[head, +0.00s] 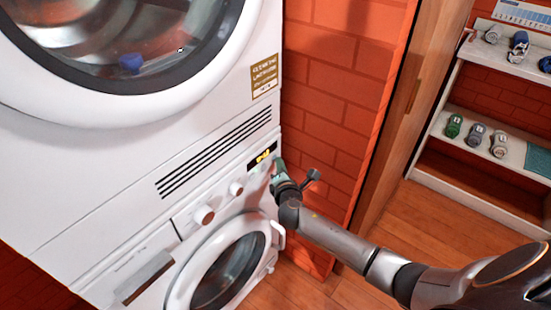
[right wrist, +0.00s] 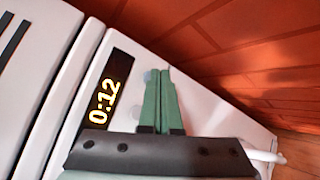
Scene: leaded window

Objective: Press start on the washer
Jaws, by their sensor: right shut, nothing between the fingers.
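The lower white machine, the washer (head: 135,255), has a front-loading door (head: 232,268) that is shut. Its control panel carries two round knobs, one larger (head: 203,214) and one smaller (head: 235,188), and a dark display (head: 262,155) lit in yellow. My right gripper (head: 277,166) is at the panel's right end, just right of the display. Its green fingers (right wrist: 158,78) are shut together and empty. A pale round button (right wrist: 148,76) shows partly behind the fingertips. I cannot tell whether they touch it. My left gripper is not in view.
Another white machine (head: 120,140) with a big round door is stacked on the washer. A red brick wall (head: 335,95) stands close on the right. A white shelf (head: 470,185) with small items is further right. Wooden floor (head: 435,205) lies clear before it.

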